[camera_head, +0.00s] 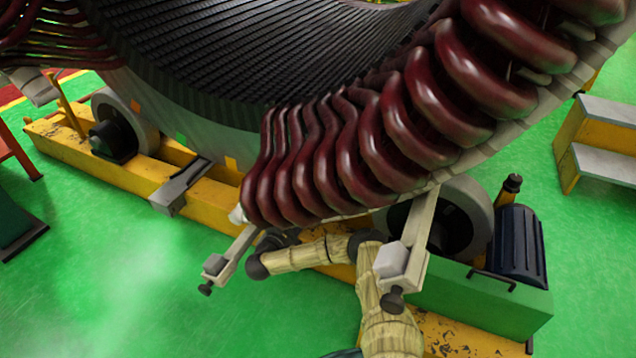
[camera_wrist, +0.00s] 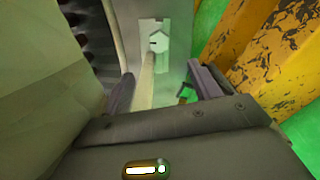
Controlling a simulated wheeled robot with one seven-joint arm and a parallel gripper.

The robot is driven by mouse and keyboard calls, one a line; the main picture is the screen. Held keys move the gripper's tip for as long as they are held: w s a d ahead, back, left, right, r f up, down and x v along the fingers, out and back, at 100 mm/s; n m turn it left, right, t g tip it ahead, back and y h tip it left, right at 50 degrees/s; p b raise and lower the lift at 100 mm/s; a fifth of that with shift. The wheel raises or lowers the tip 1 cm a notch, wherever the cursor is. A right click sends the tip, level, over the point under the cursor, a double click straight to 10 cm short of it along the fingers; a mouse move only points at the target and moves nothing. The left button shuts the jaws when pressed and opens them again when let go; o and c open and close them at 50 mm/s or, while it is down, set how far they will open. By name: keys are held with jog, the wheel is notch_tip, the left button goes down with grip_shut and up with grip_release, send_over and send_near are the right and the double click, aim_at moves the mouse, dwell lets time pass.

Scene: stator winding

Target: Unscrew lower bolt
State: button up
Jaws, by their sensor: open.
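In the wrist view a pale hexagonal bolt head (camera_wrist: 158,43) sits on a light grey upright plate (camera_wrist: 178,18). My gripper (camera_wrist: 160,85) is open, with a dark finger on each side. The bolt head lies beyond the fingertips, and nothing is clamped. A pale rod (camera_wrist: 146,82) shows between the fingers, nearer the left one; I cannot tell whether it touches. In the head view my arm reaches under the red coils (camera_head: 340,165), and my gripper is largely hidden there. The bolt head cannot be made out in that view.
Two pale brackets, left (camera_head: 232,252) and right (camera_head: 416,235), hang from the coils on either side of my forearm, with dark knobs at their lower ends. A yellow base beam (camera_head: 130,178) and a green roller block (camera_head: 480,300) stand close by. Green floor is clear at front left.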

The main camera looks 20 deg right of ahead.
jog(key=w+b, duration=0.1)
jog(key=b, duration=0.3)
jog(key=d+b, duration=0.1)
jog(key=b, duration=0.3)
jog(key=shift+w+f, duration=0.25)
jog(key=shift+w, duration=0.15)
jog(key=b, duration=0.3)
jog(key=shift+w+d, duration=0.1)
jog(key=shift+d, duration=0.2)
jog(key=shift+w+b, duration=0.1)
jog(key=shift+b, duration=1.1)
jog(key=b+x, duration=0.6)
jog(key=x, duration=0.7)
jog(key=shift+w+d, duration=0.15)
jog(key=shift+w, duration=0.05)
jog(key=shift+w+d+r, duration=0.2)
jog(key=shift+w+d, duration=0.15)
jog(key=shift+w, duration=0.05)
